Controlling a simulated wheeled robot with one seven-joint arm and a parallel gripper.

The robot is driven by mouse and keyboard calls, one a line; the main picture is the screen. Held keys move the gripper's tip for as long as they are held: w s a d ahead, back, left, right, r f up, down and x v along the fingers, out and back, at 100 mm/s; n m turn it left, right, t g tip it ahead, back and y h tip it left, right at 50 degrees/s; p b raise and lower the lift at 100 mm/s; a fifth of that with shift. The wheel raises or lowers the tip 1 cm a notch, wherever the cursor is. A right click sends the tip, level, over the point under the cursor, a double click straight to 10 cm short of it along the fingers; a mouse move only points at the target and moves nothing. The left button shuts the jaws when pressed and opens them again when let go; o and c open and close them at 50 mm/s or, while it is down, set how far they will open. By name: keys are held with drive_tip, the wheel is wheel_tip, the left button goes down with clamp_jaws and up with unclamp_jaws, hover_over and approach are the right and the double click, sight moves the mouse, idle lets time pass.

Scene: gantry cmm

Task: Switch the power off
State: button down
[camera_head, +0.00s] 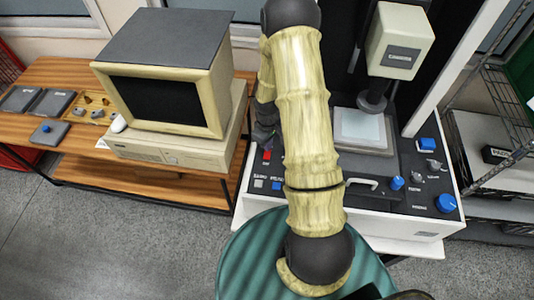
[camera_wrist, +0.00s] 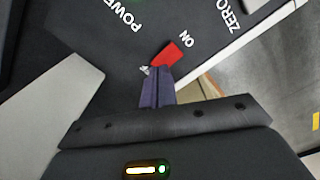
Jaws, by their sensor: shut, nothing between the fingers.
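The red power switch (camera_wrist: 173,53) sits on the dark panel in the wrist view, with the words POWER and ON printed near it. In the head view a small red part (camera_head: 267,155) shows at the left front of the machine's panel. My gripper (camera_wrist: 157,72) is shut and empty. Its fingertips are right at the lower left end of the red switch, close to a small silvery piece (camera_wrist: 145,70). I cannot tell whether they touch. In the head view my gripper (camera_head: 266,143) is just above the red part, partly hidden by my arm.
The machine's panel also carries a grey button (camera_head: 258,183), a blue button (camera_head: 277,185) and blue knobs (camera_head: 446,203) at the right. A beige computer (camera_head: 170,80) stands on a wooden table (camera_head: 200,187) to the left. A wire shelf (camera_head: 495,110) is at the right.

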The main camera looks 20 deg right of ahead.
drive_tip(key=shift+f+b, duration=0.35)
drive_tip(key=shift+f, duration=0.2)
drive_tip(key=shift+s+f, duration=0.1)
drive_tip(key=shift+s, duration=0.05)
drive_tip(key=shift+f, duration=0.2)
idle(0.4)
drive_tip(key=shift+r+p, duration=2.35)
drive_tip(key=shift+r, duration=1.2)
